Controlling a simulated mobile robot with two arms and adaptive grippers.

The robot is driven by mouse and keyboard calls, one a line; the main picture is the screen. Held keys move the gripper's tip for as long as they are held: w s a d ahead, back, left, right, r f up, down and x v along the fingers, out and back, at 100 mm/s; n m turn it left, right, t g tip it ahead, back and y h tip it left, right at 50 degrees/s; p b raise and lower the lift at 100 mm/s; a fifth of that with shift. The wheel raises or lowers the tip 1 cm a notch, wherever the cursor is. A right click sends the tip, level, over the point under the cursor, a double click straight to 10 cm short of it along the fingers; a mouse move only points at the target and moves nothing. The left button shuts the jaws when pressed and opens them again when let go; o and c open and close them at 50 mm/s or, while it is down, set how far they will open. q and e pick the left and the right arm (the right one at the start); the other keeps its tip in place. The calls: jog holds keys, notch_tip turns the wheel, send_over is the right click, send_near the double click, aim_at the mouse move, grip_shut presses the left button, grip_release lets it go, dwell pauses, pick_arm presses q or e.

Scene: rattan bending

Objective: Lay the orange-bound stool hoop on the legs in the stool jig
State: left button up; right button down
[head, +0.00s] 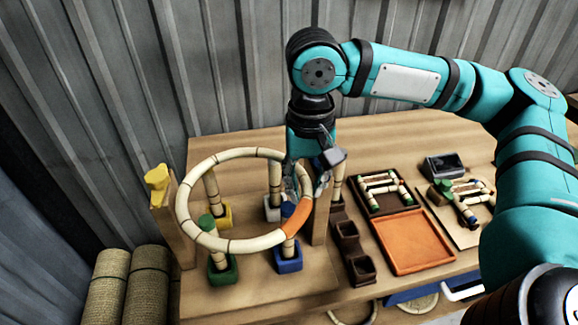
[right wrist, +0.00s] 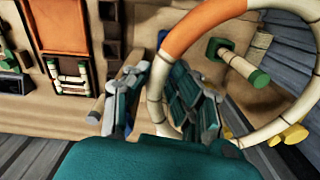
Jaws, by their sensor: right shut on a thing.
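The stool hoop (head: 181,211) is a pale rattan ring with dark bands and an orange-bound section (head: 297,218) at its front right. My right gripper (head: 308,182) is shut on the hoop's right side; the hoop (right wrist: 283,123) also shows in the right wrist view. The hoop lies over the stool jig, roughly level; I cannot tell whether it touches the legs. The upright legs stand in yellow (head: 222,216), white (head: 271,211), green (head: 222,272) and blue (head: 288,259) holders. The front left leg has a green top (head: 206,222). My left gripper is not in view.
Wooden posts flank the jig, the left post (head: 178,225) bearing a yellow piece (head: 157,177). To the right are dark cups (head: 360,270), an orange tray (head: 415,243) and a dark tray (head: 379,208) with rattan parts. A corrugated wall stands behind the table.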

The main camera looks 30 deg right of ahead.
jog(key=w, duration=0.2)
jog(key=w+d, duration=0.1)
jog(key=w, duration=0.1)
jog(key=w+p, duration=0.1)
jog(key=w, duration=0.1)
jog(key=shift+w+d+f, duration=0.25)
jog(key=shift+w+d, duration=0.15)
jog(key=f, duration=0.2)
jog(key=f+p, duration=0.1)
jog(key=shift+w+d+f, duration=0.1)
jog(key=shift+w+f, duration=0.2)
jog(key=shift+f, duration=0.1)
jog(key=c, duration=1.4)
grip_release()
jog(key=shift+s, duration=0.1)
notch_tip(320, 180, up, 12)
jog(key=shift+r+b, duration=0.1)
jog(key=shift+b, duration=0.7)
